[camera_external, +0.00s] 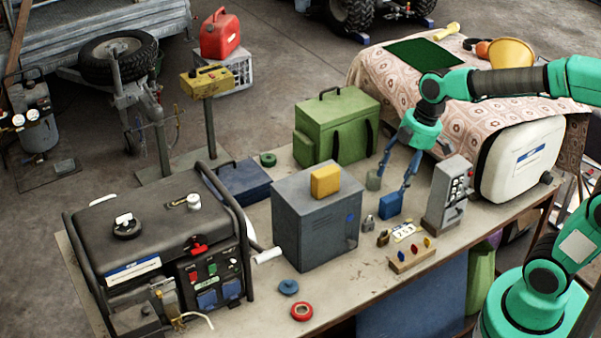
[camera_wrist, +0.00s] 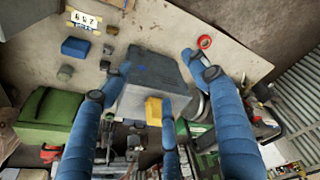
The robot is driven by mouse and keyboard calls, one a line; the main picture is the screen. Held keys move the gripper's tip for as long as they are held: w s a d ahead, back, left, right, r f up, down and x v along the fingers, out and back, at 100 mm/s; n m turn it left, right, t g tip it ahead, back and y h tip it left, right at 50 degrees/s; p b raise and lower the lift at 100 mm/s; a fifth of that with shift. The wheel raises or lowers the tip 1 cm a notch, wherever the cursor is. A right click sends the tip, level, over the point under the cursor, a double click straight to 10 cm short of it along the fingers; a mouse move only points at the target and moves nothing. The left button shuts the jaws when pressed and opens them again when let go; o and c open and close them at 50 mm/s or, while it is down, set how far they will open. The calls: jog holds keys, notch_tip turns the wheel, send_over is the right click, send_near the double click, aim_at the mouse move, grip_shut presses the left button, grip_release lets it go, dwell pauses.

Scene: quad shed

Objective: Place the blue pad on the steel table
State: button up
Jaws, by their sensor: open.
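A small blue block (camera_external: 390,206), which looks like the blue pad, lies on the worn pale workbench (camera_external: 245,305) between the grey cabinet and a keypad box. It also shows in the wrist view (camera_wrist: 75,47), left of my fingers. My gripper (camera_external: 396,168) points down above the bench with blue fingers spread, close to the block in the external view. In the wrist view my gripper (camera_wrist: 156,60) is open and empty, over the grey cabinet. I cannot tell whether the bench top is steel; no other table is clearly steel.
The grey cabinet (camera_external: 310,232) carries a yellow block (camera_external: 325,181). A green case (camera_external: 337,127), a keypad box (camera_external: 447,195), a white canister (camera_external: 522,160) and a generator (camera_external: 160,250) stand around. Small padlocks and a plate (camera_external: 403,232) lie nearby. A cloth-covered table (camera_external: 372,66) stands behind.

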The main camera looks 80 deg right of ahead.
jog(key=s+a+r+m+t, duration=0.1)
jog(key=s+a+r+m, duration=0.1)
jog(key=s+a, duration=0.5)
jog(key=s+a+r+m+t, duration=0.1)
jog(key=s+a+r+m, duration=0.1)
jog(key=s+a, duration=0.5)
jog(key=a, duration=0.2)
jog(key=shift+s+a+r+t+h, duration=0.2)
jog(key=shift+a+r+t+h, duration=0.1)
jog(key=shift+a, duration=0.05)
